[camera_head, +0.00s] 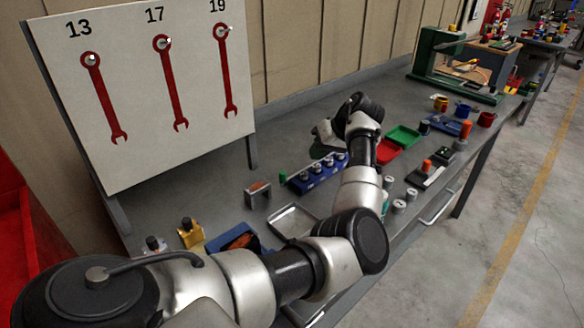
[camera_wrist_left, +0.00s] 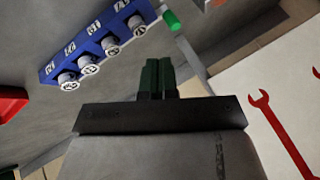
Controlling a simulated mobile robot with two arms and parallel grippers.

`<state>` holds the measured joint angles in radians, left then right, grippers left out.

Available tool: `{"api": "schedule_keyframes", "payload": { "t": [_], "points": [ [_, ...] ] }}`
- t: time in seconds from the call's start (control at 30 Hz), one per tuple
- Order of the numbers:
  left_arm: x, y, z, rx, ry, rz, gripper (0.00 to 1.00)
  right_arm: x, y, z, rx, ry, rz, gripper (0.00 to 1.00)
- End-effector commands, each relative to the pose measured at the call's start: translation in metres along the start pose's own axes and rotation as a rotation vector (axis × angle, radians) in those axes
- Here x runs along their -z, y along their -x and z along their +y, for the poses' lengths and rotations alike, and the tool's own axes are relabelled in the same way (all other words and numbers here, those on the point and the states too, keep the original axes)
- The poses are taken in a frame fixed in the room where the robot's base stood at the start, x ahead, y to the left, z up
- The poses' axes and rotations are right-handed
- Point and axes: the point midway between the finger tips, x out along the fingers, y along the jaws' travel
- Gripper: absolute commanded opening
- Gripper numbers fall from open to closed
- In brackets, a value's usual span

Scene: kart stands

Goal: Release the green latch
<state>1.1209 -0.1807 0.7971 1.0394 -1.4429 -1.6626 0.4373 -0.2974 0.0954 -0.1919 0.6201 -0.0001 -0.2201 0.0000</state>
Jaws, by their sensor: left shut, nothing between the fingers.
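A small bright green piece (camera_head: 283,177), which may be the latch, sits at the left end of a blue block (camera_head: 303,185) with several round silver-topped pieces in a row. In the left wrist view the green piece (camera_wrist_left: 172,20) shows near the top, beside the end of the blue block (camera_wrist_left: 100,40). My left gripper (camera_wrist_left: 158,70) has its two dark green fingers closed together with nothing between them, apart from the green piece. In the head view my left gripper (camera_head: 324,140) is over the bench behind the blue block, partly hidden by my arm.
A board (camera_head: 150,90) with red wrenches stands at the left. Red (camera_head: 389,152) and green (camera_head: 404,136) trays lie right of my wrist. A metal tray (camera_head: 291,221), yellow block (camera_head: 191,233) and blue bin (camera_head: 225,240) are nearer.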

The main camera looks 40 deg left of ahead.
Motion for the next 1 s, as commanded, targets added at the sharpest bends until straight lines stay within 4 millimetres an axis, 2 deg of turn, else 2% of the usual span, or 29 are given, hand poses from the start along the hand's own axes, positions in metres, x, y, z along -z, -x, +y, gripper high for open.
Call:
{"api": "schedule_keyframes", "payload": {
  "t": [0.17,0.4,0.63,0.8,1.0],
  "points": [
    [0.001,-0.009,-0.001,0.002,0.001,-0.001,0.00,0.001,0.002,-0.001,0.001,0.000,0.001,0.45],
    [0.001,-0.050,-0.002,0.003,0.001,-0.002,0.00,0.005,0.011,-0.020,0.026,-0.002,0.005,0.45],
    [0.001,-0.087,-0.001,0.003,0.001,-0.002,0.00,0.003,0.016,-0.020,0.026,0.001,0.003,0.45],
    [0.001,-0.099,-0.001,0.002,0.001,0.000,0.00,0.002,0.017,-0.016,0.022,0.003,0.001,0.45],
    [0.000,-0.101,-0.001,0.001,0.001,0.001,0.00,0.001,0.017,-0.012,0.017,0.003,0.000,0.45]
  ]
}}
